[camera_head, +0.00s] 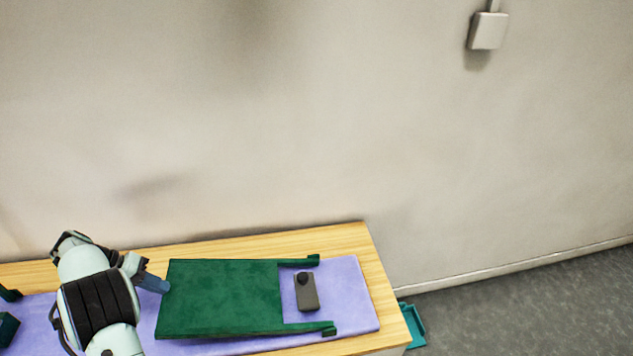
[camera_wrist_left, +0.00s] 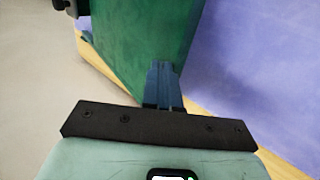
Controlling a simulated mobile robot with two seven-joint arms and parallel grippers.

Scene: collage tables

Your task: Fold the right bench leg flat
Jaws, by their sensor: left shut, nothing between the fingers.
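A green bench (camera_head: 220,298) lies on the purple mat, its broad panel facing up. At its right end, two green bars of the right leg (camera_head: 300,262) reach out to the right with small blocks at their ends. I cannot tell how far they are tilted. My left gripper (camera_head: 162,287) is shut and empty at the panel's left edge. In the left wrist view, its blue fingers (camera_wrist_left: 163,82) are together and overlap the edge of the green panel (camera_wrist_left: 150,40); whether they touch it is unclear. My right gripper is out of view.
A dark grey device with a round knob (camera_head: 306,291) lies on the purple mat (camera_head: 352,290) between the leg bars. The wooden table (camera_head: 360,238) ends to the right. A teal tray-like object (camera_head: 413,325) is beyond that edge. Green pieces (camera_head: 6,326) are at far left. A wall stands behind.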

